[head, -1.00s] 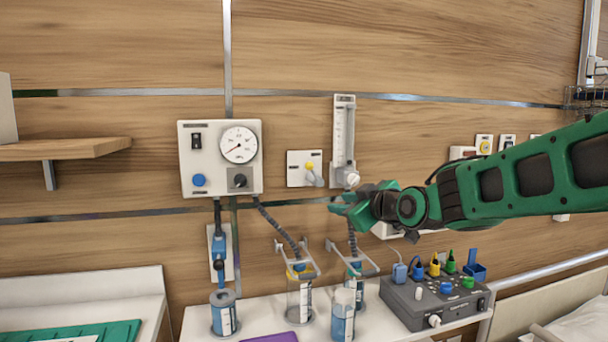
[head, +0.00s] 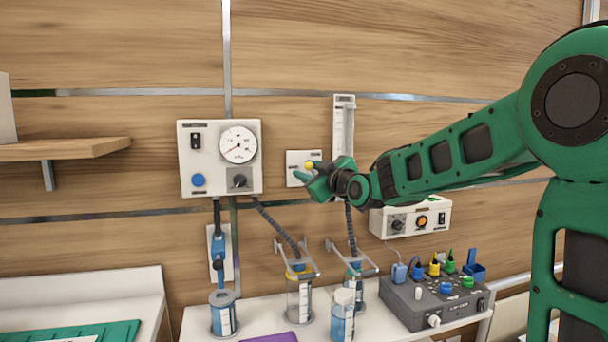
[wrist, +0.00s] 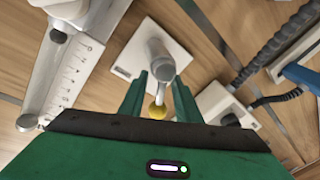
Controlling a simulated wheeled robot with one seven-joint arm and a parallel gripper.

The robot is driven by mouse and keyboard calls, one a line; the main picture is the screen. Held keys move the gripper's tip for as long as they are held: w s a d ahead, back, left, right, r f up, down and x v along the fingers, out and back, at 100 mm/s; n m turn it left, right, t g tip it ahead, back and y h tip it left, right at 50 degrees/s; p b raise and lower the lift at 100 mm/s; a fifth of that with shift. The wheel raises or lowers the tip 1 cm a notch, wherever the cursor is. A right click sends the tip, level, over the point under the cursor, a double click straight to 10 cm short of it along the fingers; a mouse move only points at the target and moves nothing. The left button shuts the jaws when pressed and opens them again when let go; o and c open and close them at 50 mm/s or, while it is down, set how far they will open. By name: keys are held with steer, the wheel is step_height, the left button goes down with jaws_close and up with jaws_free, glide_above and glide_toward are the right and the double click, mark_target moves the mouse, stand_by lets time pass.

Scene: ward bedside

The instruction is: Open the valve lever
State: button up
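The valve is a white square wall plate (head: 293,158) with a grey lever ending in a yellow ball. In the head view the yellow ball (head: 309,166) shows beside my green gripper (head: 304,175), which hides the grey lever. In the wrist view the grey lever (wrist: 163,62) stands out from the plate (wrist: 130,62), and its yellow ball (wrist: 157,112) lies between my two fingers. My gripper (wrist: 160,95) is open, one finger on each side of the ball, with small gaps showing.
A white flowmeter tube (head: 344,115) stands on the wall just right of the plate; it also shows in the wrist view (wrist: 70,75). A gauge box (head: 219,187) hangs to the left. Jars and a grey device (head: 410,308) stand on the shelf below.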

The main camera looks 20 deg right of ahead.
steer(key=shift+w+a, duration=0.15)
steer(key=shift+w, duration=0.35)
jaws_close()
